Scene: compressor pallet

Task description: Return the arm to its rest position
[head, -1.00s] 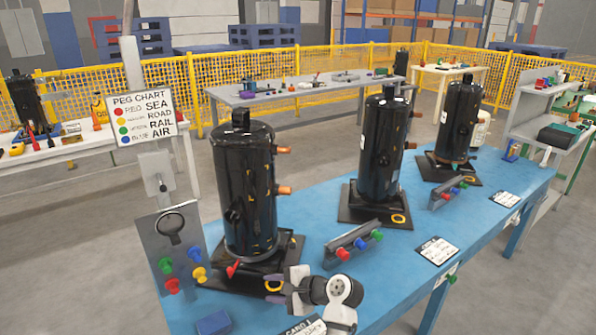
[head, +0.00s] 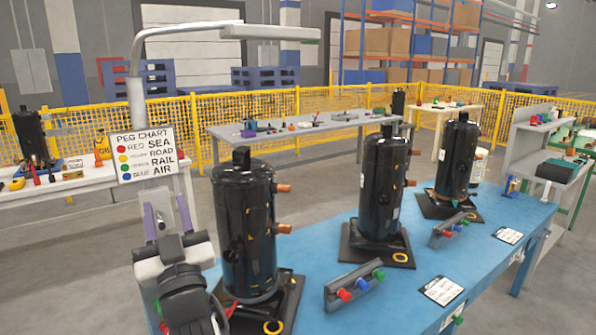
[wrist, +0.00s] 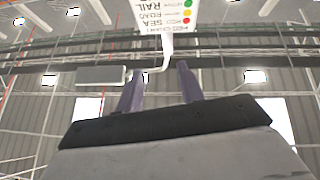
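My gripper (head: 166,203) is at the left of the head view, raised in front of the peg board with its two purple fingers pointing up. The fingers also show in the wrist view (wrist: 159,76), spread apart with nothing between them, below the upside-down peg chart sign. My arm and gripper hide most of the peg board. The nearest black compressor (head: 245,225) stands upright on its dark base, right of my gripper and apart from it.
Two more compressors (head: 383,190) (head: 457,160) stand along the blue table (head: 400,275). Peg racks (head: 355,284) (head: 452,230) with coloured pegs sit before them. The peg chart (head: 147,154) hangs on the lamp post behind my gripper. Space above the table's right part is clear.

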